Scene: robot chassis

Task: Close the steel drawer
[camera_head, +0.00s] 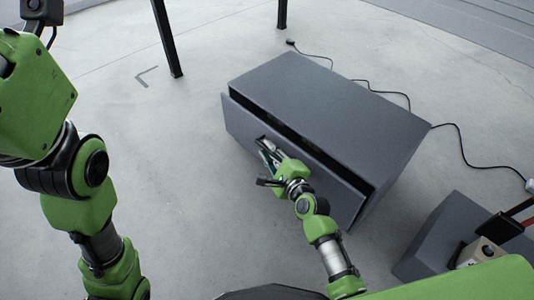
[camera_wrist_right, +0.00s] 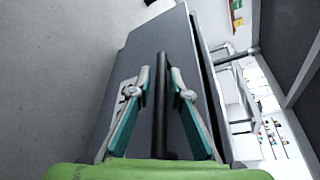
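The steel drawer is in a dark grey cabinet (camera_head: 330,100) on the floor. Its front panel (camera_head: 240,120) stands a little out from the cabinet, with a narrow dark gap along its top and right side. My right gripper (camera_head: 268,148) is at the left-middle of the drawer front. In the right wrist view the drawer front (camera_wrist_right: 115,85) fills the middle. The fingers of the right gripper (camera_wrist_right: 160,80) are apart, one on each side of a dark bar (camera_wrist_right: 160,115); I cannot tell whether they touch it. My left arm shows at the left; its gripper is out of view.
A second grey box (camera_head: 440,235) with small items on it stands at the lower right. Black table legs (camera_head: 167,40) are at the back. Cables (camera_head: 455,150) lie on the floor behind and right of the cabinet. The floor left of the cabinet is clear.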

